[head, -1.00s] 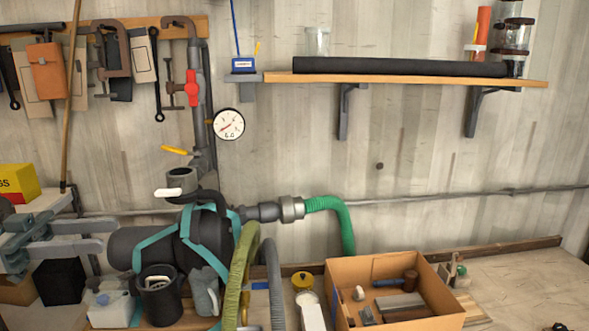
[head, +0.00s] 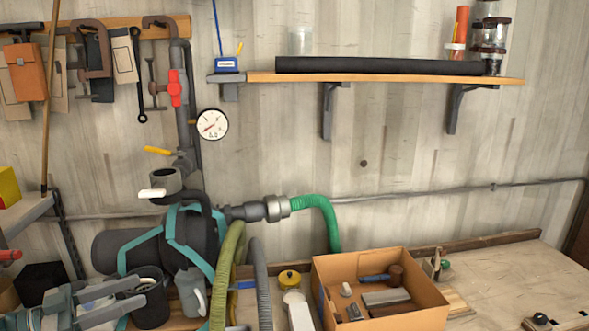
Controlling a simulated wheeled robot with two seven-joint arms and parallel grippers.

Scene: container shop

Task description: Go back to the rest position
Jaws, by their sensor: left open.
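My left gripper (head: 137,294) is at the lower left of the head view, its two grey fingers pointing right and spread apart. Nothing shows between them. The fingers overlap the picture of a dark pot (head: 152,312); I cannot tell how far apart in depth they are. My right gripper is out of view.
A black tank with teal straps (head: 125,250) stands on the bench (head: 500,270) behind the gripper. Hoses (head: 228,275) and an open cardboard box (head: 385,323) of tools are to the right. A wall shelf (head: 400,77) hangs above. A shelf rack (head: 30,212) stands at left.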

